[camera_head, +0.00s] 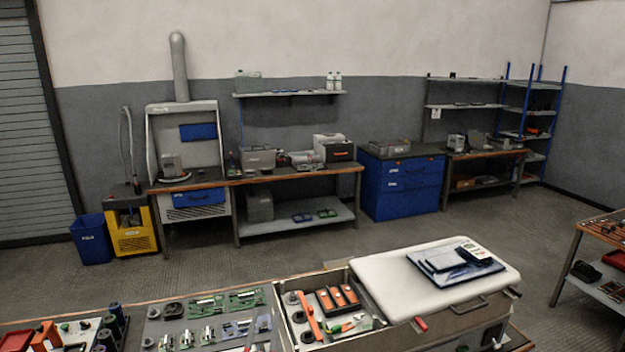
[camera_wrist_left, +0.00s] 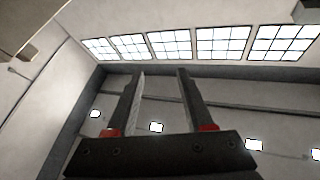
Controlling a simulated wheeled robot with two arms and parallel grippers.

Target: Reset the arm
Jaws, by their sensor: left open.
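My left gripper (camera_wrist_left: 159,73) shows in the left wrist view with its two dark fingers apart and nothing between them. Behind the fingers are a pale wall or ceiling and a row of windows, so no work surface is near them in that view. I cannot clearly make out either gripper in the head view. My right gripper is in neither view.
A bench with green circuit boards (camera_head: 245,299) and a case of orange-handled tools (camera_head: 337,298) is close in front. A white-topped unit (camera_head: 385,283) carries a clipboard (camera_head: 455,263). Open floor (camera_head: 270,258) separates these from the back benches and blue cabinet (camera_head: 398,186).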

